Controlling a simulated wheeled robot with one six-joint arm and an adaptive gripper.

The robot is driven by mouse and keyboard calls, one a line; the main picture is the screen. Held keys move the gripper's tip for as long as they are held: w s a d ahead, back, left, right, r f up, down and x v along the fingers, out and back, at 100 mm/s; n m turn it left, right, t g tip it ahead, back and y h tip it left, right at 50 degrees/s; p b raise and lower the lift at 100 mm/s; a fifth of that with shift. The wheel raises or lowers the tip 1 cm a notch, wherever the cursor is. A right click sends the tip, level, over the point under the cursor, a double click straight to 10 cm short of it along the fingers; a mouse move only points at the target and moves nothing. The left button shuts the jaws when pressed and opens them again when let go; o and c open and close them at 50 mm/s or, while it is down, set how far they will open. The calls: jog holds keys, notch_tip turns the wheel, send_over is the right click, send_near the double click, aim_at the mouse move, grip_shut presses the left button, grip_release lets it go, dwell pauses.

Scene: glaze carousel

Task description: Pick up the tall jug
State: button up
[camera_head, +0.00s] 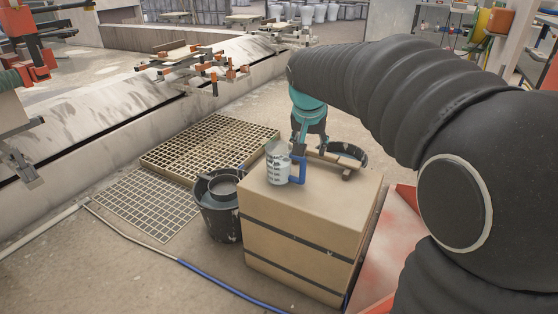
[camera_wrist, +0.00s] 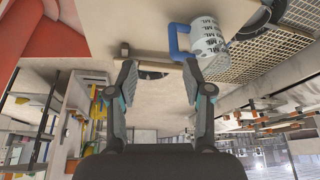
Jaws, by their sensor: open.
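The tall jug (camera_head: 278,163) stands upright on a tan box (camera_head: 300,245) in the head view. It is pale with dark printed marks and a blue handle (camera_head: 298,170) on its right side. In the wrist view the jug (camera_wrist: 208,38) shows at the upper right, with its blue handle toward the picture's middle. My gripper (camera_wrist: 158,72) is open, its two fingers apart with nothing between them. In the head view my gripper (camera_head: 308,138) is just behind and to the right of the jug, partly hidden by it. I cannot tell whether they touch.
A small wooden piece (camera_head: 335,160) lies on the box behind the jug. A black bucket (camera_head: 215,215) stands left of the box, with floor gratings (camera_head: 150,203) beyond. A red surface (camera_head: 388,240) lies to the right. A hose (camera_head: 215,283) runs across the floor in front.

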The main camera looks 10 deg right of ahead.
jog(key=m+b, duration=0.1)
send_near(302, 167)
jog(key=b+x, duration=0.1)
jog(key=x, duration=0.5)
jog(key=shift+s+f, duration=0.1)
jog(key=shift+f, duration=0.15)
jog(key=shift+b+x, duration=0.5)
jog(key=shift+x, duration=2.1)
jog(key=shift+r, duration=0.1)
grip_shut()
